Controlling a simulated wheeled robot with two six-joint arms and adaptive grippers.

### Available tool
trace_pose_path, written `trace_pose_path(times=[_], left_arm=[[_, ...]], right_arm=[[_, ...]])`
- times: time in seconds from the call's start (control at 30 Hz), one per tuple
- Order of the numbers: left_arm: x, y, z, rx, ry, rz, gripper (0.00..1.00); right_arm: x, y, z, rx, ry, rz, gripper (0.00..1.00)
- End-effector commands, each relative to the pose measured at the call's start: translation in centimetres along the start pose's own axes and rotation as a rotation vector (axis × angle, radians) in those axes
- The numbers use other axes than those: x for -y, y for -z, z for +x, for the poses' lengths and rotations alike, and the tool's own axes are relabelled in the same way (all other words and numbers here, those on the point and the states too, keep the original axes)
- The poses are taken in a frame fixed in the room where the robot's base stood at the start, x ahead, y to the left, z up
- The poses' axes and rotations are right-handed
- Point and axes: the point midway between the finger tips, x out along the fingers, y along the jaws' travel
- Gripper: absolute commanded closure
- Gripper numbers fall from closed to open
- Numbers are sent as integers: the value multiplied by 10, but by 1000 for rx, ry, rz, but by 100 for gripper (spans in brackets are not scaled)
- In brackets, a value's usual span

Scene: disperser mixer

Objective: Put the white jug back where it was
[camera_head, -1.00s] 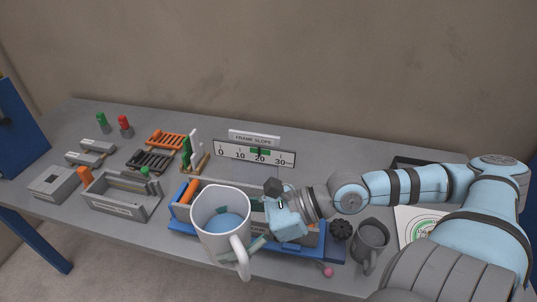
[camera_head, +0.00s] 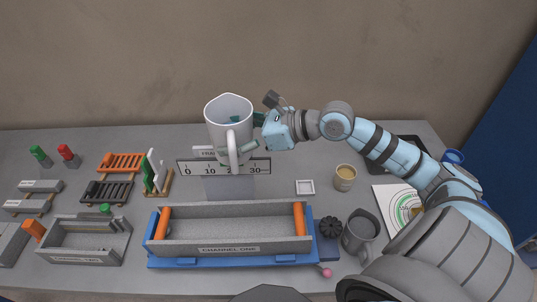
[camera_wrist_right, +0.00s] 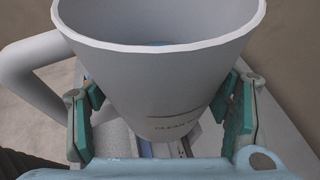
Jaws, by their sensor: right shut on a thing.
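The white jug (camera_head: 228,122) is held up in the head view, in front of the slope scale at the back of the table. My right gripper (camera_head: 257,133) is shut on the jug from its right side. The jug is roughly upright with its handle toward the camera. In the right wrist view the jug (camera_wrist_right: 160,70) sits between the green finger pads, with its handle on the left and some blue liquid showing inside. My left gripper is not in view.
The grey Channel One trough (camera_head: 228,249) in its blue frame stands below, at the front. A grey jug (camera_head: 359,235), black knob (camera_head: 330,227), tan cup (camera_head: 345,177) and small white dish (camera_head: 305,187) stand to the right. Racks and a second trough (camera_head: 84,258) are left.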

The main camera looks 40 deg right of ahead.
Motion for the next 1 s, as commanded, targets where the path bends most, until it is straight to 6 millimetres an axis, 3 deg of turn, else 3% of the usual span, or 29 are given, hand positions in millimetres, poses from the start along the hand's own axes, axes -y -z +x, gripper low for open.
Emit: trace_pose_path(times=[0.07, 0.2, 0.4, 0.5, 0.63, 0.83, 0.9, 1.0], left_arm=[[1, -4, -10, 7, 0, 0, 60], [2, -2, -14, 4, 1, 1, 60], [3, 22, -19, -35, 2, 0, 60], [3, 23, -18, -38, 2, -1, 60], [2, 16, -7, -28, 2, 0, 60], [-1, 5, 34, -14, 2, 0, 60], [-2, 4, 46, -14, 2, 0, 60], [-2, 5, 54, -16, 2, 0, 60]], right_arm=[[41, -15, 2, 13, 87, 54, 73], [107, 10, 3, 13, 249, 133, 73], [169, 53, 0, -5, 422, 210, 73], [182, 71, 0, -15, 465, 228, 73], [184, 104, 11, -19, 475, 233, 73], [183, 182, 43, -17, 474, 232, 73], [183, 202, 50, -17, 473, 231, 73], [183, 217, 56, -16, 474, 229, 73]])
